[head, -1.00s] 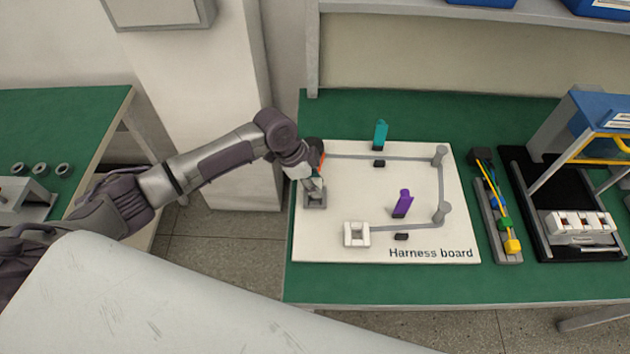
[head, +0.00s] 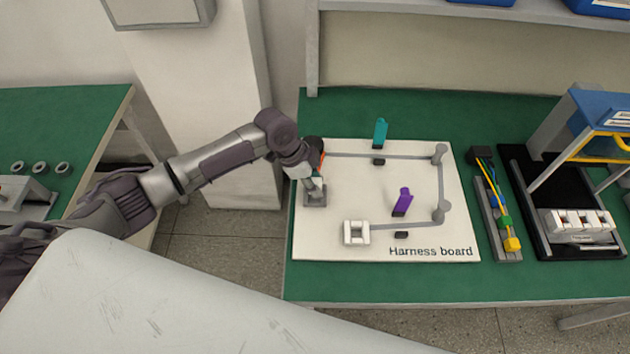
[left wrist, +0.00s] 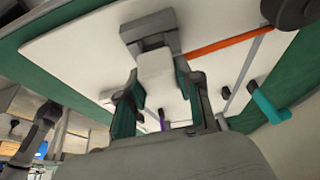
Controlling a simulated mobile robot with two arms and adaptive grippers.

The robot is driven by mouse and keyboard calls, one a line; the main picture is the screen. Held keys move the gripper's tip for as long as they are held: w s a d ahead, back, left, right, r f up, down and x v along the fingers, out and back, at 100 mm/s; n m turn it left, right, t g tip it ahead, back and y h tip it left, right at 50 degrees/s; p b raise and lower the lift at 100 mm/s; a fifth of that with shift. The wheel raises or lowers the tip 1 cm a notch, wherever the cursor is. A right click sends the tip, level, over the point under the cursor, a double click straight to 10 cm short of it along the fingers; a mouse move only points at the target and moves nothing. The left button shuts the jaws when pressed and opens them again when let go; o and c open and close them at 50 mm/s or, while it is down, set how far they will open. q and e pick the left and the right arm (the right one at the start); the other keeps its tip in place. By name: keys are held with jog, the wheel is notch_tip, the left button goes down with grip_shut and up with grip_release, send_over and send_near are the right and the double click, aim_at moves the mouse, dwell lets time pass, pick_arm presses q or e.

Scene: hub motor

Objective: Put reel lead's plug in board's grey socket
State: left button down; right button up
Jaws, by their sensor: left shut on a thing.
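My left gripper (head: 314,185) is at the left side of the harness board, right over the grey socket (head: 315,202). In the left wrist view its fingers (left wrist: 160,108) are on either side of a pale plug (left wrist: 155,72), and it is shut on that plug. The plug's far end meets the grey socket (left wrist: 150,28); how deep it sits I cannot tell. An orange lead (left wrist: 222,45) runs from beside the socket toward a dark round reel (left wrist: 288,12). In the head view the reel is partly hidden behind my wrist. My right gripper is not in view.
The white harness board (head: 340,200) carries a white socket (head: 356,234), a purple piece (head: 402,202), a teal piece (head: 380,133) and grey posts with channels. A rack with coloured leads (head: 502,215) and a black tray (head: 540,205) stand to the right.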

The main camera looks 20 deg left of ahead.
pick_arm(q)
jog(key=shift+f, duration=0.35)
dwell(0.6)
jog(key=shift+f+b, duration=0.5)
jog(key=shift+f, duration=0.25)
jog(key=c, duration=0.7)
grip_release()
jog(key=shift+r, duration=0.1)
jog(key=v, duration=1.1)
jog(key=shift+a+r, duration=0.25)
jog(key=shift+r, duration=0.1)
jog(key=shift+s+f, duration=0.1)
jog(key=shift+s, duration=0.1)
